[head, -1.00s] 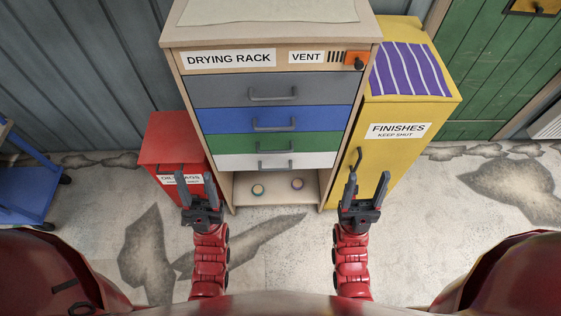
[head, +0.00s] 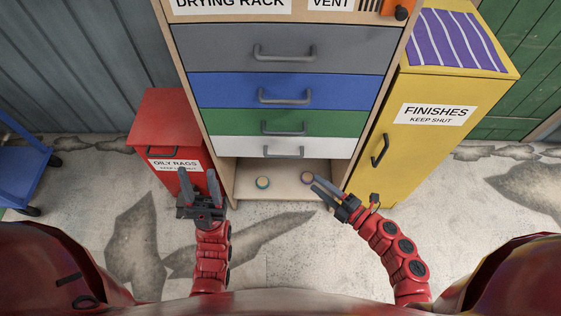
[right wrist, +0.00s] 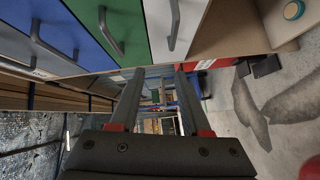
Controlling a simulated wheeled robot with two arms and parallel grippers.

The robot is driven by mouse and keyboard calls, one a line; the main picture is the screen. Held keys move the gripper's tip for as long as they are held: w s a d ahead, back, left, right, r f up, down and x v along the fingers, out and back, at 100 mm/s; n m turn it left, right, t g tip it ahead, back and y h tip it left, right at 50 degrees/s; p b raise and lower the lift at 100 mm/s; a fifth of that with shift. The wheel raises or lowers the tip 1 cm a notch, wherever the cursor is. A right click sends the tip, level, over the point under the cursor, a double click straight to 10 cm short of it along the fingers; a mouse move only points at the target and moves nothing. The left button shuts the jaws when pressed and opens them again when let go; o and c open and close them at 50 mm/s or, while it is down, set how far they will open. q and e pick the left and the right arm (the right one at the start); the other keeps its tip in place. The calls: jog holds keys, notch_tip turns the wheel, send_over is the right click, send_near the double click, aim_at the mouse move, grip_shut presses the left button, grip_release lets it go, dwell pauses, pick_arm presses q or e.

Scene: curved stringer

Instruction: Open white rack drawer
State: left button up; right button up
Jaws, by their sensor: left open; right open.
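The white drawer (head: 229,147) is the lowest of several drawers in the drying rack and is shut. Its grey bar handle (head: 283,153) is clear of both grippers. The white drawer also shows in the right wrist view (right wrist: 158,22), with its handle (right wrist: 174,24) above the fingers. My right gripper (head: 322,191) is open and empty, below and to the right of the white drawer, angled up-left in front of the open bottom shelf. Its two fingers (right wrist: 155,98) show apart in the right wrist view. My left gripper (head: 200,184) is open and empty in front of the red bin.
Grey (head: 222,46), blue (head: 222,90) and green (head: 222,121) drawers above are shut. The bottom shelf holds two small round tins. The red oily rags bin (head: 160,127) stands left and the yellow finishes cabinet (head: 425,150) right. The floor in front is clear.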

notch_tip(320, 180, down, 2)
jog(key=d, duration=0.1)
send_near(283, 156)
jog(key=shift+h, duration=0.4)
jog(key=p+x, duration=0.1)
jog(key=x, duration=0.9)
jog(key=shift+a+f, duration=0.1)
jog(key=shift+a, duration=0.15)
grip_shut()
jog(key=shift+s, duration=0.1)
